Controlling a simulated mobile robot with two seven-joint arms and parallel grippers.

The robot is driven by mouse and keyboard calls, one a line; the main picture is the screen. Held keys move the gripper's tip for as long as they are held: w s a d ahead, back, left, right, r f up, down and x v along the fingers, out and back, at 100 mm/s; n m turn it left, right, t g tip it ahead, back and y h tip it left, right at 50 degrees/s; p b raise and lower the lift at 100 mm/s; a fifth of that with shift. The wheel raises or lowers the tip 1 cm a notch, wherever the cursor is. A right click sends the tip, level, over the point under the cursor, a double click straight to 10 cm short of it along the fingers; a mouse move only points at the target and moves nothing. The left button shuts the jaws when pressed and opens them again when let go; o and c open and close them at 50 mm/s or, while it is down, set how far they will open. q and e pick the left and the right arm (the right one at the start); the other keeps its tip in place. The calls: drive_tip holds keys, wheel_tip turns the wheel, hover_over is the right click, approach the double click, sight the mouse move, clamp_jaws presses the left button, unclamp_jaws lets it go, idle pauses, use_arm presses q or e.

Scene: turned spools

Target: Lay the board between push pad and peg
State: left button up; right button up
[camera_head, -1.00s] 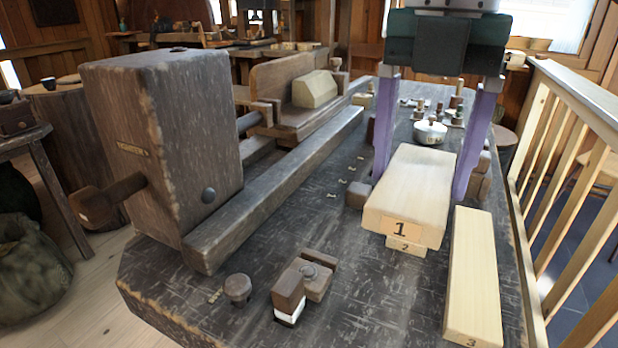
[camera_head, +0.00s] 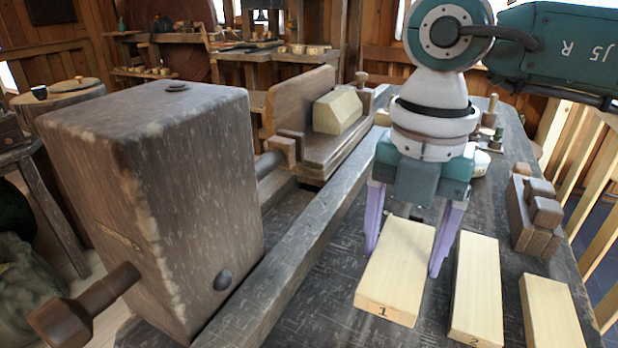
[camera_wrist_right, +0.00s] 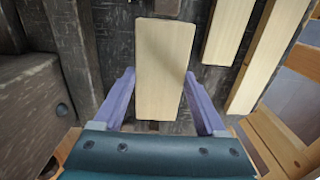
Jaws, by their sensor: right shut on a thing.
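A pale board marked 1 (camera_head: 395,275) is between the purple fingers of my right gripper (camera_head: 402,262), which is shut on its sides. The board also shows in the right wrist view (camera_wrist_right: 165,65). In the head view it appears lifted and to the left of the board marked 2 (camera_head: 475,290). Boards also show at the upper right of the wrist view. I cannot make out the push pad or the peg in the present views. My left gripper is not in view.
A big brown wooden block (camera_head: 150,190) with a handle stands at the left, and a long dark rail (camera_head: 300,270) runs beside it. Another pale board (camera_head: 550,315) lies right of board 2. Brown blocks (camera_head: 535,215) stand behind it. A wooden railing (camera_head: 590,180) edges the right.

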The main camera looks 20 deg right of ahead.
drive_tip(key=shift+s+f+b, duration=0.15)
drive_tip(key=shift+f+b, duration=0.35)
drive_tip(key=shift+f, duration=0.25)
wheel_tip(320, 180, down, 4)
drive_tip(key=b, duration=0.3)
drive_tip(key=shift+r, duration=0.15)
drive_tip(key=shift+f+b, duration=1.25)
drive_tip(key=shift+f, duration=0.3)
drive_tip(key=o, duration=1.3)
